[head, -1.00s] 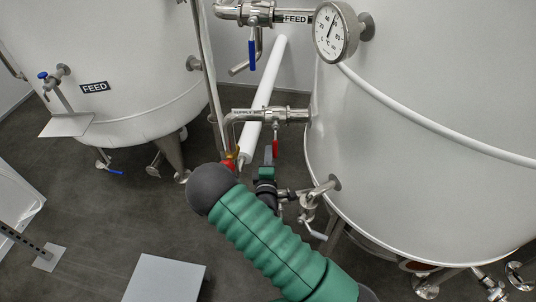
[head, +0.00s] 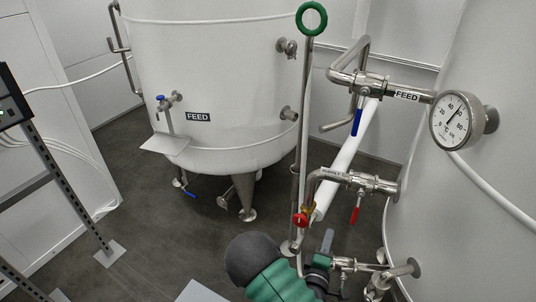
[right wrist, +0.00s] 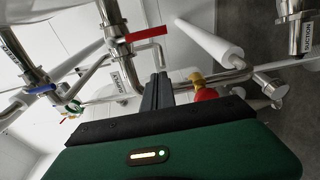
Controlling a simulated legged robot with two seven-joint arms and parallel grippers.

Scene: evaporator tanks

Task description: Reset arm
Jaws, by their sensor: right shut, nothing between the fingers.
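My right arm, in a green ribbed sleeve with a dark round elbow, shows at the bottom of the head view. My right gripper (head: 325,243) is in front of the lower pipework, its dark fingers pointing away and upward. In the right wrist view the gripper's fingers (right wrist: 157,92) are together and hold nothing. A red valve handle (head: 356,213) hangs from the supply pipe (head: 350,180) above and beyond the gripper. It also shows in the right wrist view (right wrist: 146,34). I cannot tell the gap between gripper and pipes. My left gripper is not in view.
A white tank (head: 215,70) with a FEED label stands at the back. Another tank (head: 450,210) with a dial gauge (head: 458,120) is at the right. A blue handle (head: 356,122) hangs from the feed pipe. A metal rack (head: 65,190) stands at left. Grey floor (head: 150,235) is open between.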

